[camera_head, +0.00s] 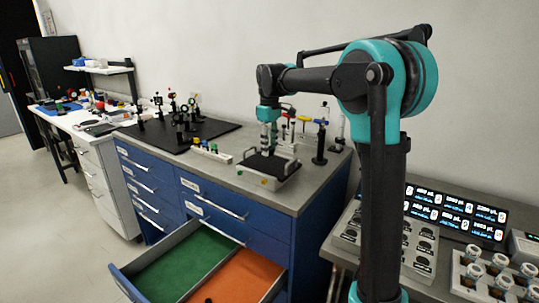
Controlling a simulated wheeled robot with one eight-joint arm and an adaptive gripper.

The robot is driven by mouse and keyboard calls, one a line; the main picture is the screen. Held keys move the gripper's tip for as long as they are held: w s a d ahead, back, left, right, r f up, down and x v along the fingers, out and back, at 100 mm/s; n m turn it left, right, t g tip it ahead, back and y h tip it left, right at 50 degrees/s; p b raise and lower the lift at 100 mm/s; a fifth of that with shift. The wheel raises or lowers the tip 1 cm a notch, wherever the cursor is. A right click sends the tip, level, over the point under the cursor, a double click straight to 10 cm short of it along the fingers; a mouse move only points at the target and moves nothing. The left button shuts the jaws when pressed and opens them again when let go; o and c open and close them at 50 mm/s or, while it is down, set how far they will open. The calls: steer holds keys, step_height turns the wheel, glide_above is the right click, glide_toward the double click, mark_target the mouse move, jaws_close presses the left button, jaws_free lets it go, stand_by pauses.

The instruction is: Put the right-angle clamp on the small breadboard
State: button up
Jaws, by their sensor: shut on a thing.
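My gripper (270,143) points down over a small black plate, which I take for the small breadboard (258,166). This plate lies on a light grey base near the front right of the grey-topped bench. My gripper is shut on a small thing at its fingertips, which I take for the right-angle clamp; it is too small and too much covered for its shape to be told. Whether it touches the plate or hangs just above it, I cannot tell.
A large black breadboard (222,127) with several optic posts lies to the left. A rack of coloured-handled tools (304,119) and a dark post stand close on the right. An open drawer (190,262) with green and orange compartments juts out below.

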mark_target(270, 150)
steer(key=shift+f, duration=1.55)
steer(key=shift+f, duration=0.15)
steer(key=o, duration=1.1)
step_height(270, 150, up, 12)
steer(key=shift+r, duration=0.2)
